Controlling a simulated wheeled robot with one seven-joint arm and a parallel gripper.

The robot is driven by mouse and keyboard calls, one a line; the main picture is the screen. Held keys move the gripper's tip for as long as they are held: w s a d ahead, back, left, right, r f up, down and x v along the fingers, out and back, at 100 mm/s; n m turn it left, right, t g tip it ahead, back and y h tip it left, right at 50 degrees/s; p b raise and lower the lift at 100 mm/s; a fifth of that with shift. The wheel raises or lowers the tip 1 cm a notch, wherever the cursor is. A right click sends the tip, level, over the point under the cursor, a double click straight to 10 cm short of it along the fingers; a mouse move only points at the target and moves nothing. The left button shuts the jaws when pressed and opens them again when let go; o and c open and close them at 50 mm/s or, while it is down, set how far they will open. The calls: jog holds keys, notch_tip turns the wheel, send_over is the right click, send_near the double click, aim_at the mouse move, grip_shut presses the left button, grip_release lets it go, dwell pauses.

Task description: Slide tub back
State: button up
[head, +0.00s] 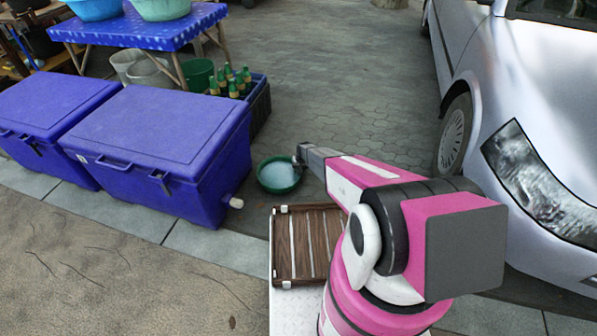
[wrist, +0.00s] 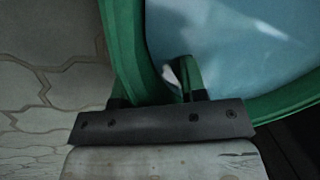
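The tub is a round green basin (head: 270,190) holding pale blue water. It stands on the paving between the blue coolers and my arm. In the head view my gripper (head: 300,153) is at the tub's far right rim, its fingers small and partly hidden by the wrist. In the wrist view the green tub wall (wrist: 124,50) runs down between my two fingers (wrist: 155,92), one outside the tub and one inside over the water. The fingers stand apart, and a gap seems to show beside the inner one. Whether either finger touches the wall is unclear.
A blue cooler (head: 155,130) stands left of the tub, with a second one (head: 45,105) beyond. A crate of green bottles (head: 250,100) is behind the tub. A silver car (head: 545,110) borders the right. The paving (head: 350,95) behind is clear.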

jog(key=shift+r, duration=0.1)
notch_tip(320, 180, up, 10)
jog(key=d, duration=0.1)
jog(key=shift+d+r, duration=0.25)
jog(key=shift+d, duration=0.15)
jog(key=s+d+r, duration=0.3)
jog(key=s+r, duration=1)
jog(key=r, duration=0.1)
jog(key=s+d+r+h, duration=0.1)
jog(key=s+d+r, duration=0.2)
jog(key=s+r, duration=0.9)
jog(key=s+d+r+h, duration=0.1)
jog(key=s+d+r, duration=0.2)
jog(key=s+r, duration=1)
notch_tip(320, 180, up, 4)
jog(key=shift+s+d+f+m, duration=0.25)
jog(key=shift+s+d+m, duration=0.05)
jog(key=shift+s+d, duration=0.1)
